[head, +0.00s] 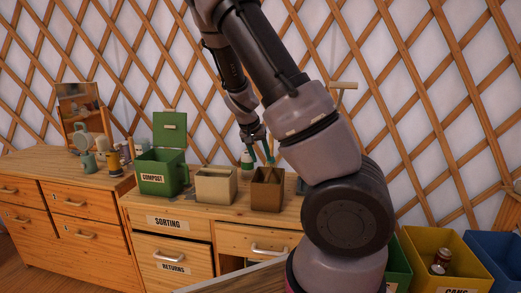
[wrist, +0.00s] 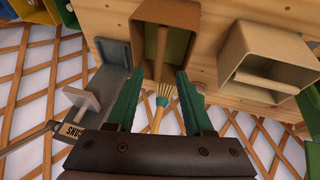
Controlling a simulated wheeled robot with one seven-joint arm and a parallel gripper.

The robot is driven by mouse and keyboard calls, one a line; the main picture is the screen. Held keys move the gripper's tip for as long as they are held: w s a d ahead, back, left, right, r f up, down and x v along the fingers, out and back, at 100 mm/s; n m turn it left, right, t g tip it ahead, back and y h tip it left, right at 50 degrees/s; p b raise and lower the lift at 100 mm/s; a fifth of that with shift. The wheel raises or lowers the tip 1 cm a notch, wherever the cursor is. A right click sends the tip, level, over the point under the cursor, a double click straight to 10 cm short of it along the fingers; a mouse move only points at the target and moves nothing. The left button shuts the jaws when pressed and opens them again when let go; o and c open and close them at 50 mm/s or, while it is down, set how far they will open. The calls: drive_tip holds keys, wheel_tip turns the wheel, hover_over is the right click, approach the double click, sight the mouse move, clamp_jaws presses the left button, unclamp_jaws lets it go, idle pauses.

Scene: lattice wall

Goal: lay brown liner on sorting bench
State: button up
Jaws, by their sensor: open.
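The brown liner (head: 267,193) is an open square box standing upright on the sorting bench (head: 201,213), right of a cream liner (head: 216,187). My gripper (head: 258,150) is open above the brown liner in the head view. In the wrist view my gripper (wrist: 158,75) has its two green fingers apart, on either side of the bar's line. I cannot tell whether they touch the liner. My arm hides the bench's right part in the head view.
A green COMPOST bin (head: 160,177) with its lid raised stands left of the cream liner. A grey tray-like thing (wrist: 113,55) lies close beside the brown liner. Yellow (head: 432,258) and blue bins stand at the right. A lattice wall rises behind.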

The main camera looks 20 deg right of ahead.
drive_tip(key=s+a+r+n+t+y, duration=0.1)
drive_tip(key=s+a+r, duration=0.4)
drive_tip(key=s+r, duration=0.7)
drive_tip(key=s+a+r+n+t+y, duration=0.1)
drive_tip(key=s+a+r+t+y, duration=0.2)
drive_tip(key=s+r, duration=0.9)
drive_tip(key=shift+a+r+t+y, duration=0.3)
drive_tip(key=shift+a+r+y, duration=0.15)
drive_tip(key=shift+a+y, duration=0.7)
